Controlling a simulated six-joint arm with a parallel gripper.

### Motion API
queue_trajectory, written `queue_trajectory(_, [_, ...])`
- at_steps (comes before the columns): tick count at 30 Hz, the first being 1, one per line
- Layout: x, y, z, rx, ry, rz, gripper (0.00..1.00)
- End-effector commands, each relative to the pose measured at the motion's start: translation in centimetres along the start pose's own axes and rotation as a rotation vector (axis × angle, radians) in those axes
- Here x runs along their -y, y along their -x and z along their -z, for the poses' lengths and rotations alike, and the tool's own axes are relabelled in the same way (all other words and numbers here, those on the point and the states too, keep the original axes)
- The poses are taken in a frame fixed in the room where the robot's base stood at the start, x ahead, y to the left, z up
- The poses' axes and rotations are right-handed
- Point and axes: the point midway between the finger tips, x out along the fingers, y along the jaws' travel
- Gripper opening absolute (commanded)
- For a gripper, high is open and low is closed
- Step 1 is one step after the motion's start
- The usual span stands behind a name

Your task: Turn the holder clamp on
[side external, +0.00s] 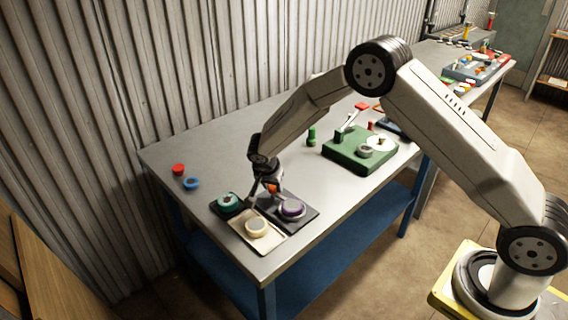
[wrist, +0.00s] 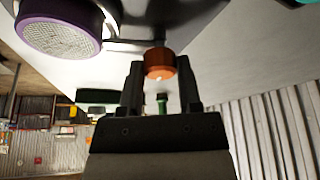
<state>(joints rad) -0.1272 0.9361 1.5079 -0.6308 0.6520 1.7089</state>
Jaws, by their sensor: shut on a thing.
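An orange round knob (wrist: 160,64) on a short stem sits at the edge of the plate that bears a purple-ringed round holder (wrist: 58,30). In the side view the knob (side external: 273,187) is partly hidden by my gripper (side external: 268,193), and the holder (side external: 292,209) stands just to the right of it on a dark plate (side external: 307,222). My gripper (wrist: 159,72) is shut on the orange knob, a finger on each side of it. I cannot tell from the pictures which way the knob is turned.
A teal round device (side external: 228,200) and a cream round device (side external: 256,227) stand close by on their own plates. Red (side external: 178,169) and blue (side external: 192,183) pieces lie at the left. A green machine (side external: 345,148) and a green peg (side external: 311,137) stand farther back. A corrugated wall runs behind the table.

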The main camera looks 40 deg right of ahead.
Motion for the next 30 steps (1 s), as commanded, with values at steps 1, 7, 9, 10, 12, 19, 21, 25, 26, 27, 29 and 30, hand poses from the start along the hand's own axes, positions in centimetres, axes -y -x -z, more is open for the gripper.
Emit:
queue_trajectory(1, [-0.1,-0.1,0.0,0.000,-0.001,-0.001,0.00])
queue_trajectory(7, [-0.1,-0.1,0.0,0.000,-0.001,-0.001,0.00])
queue_trajectory(9, [-0.1,-0.1,0.0,0.000,-0.001,-0.001,0.50])
queue_trajectory(10, [-0.1,-0.1,0.0,0.000,-0.001,-0.001,0.60])
queue_trajectory(12, [0.0,-0.1,0.0,0.000,-0.001,-0.001,0.79])
queue_trajectory(19, [0.0,0.0,0.0,0.000,0.000,0.000,0.79])
queue_trajectory(21, [0.0,0.0,0.0,0.000,0.000,0.000,0.79])
queue_trajectory(25, [0.0,0.3,0.0,-0.001,0.000,0.001,0.79])
queue_trajectory(26, [0.0,0.5,0.0,-0.001,0.000,0.001,0.79])
queue_trajectory(27, [0.1,0.7,0.0,-0.001,0.000,0.001,0.79])
queue_trajectory(29, [0.0,1.1,0.0,-0.001,0.000,0.001,0.79])
queue_trajectory(30, [0.0,1.4,0.0,0.000,0.000,0.000,0.79])
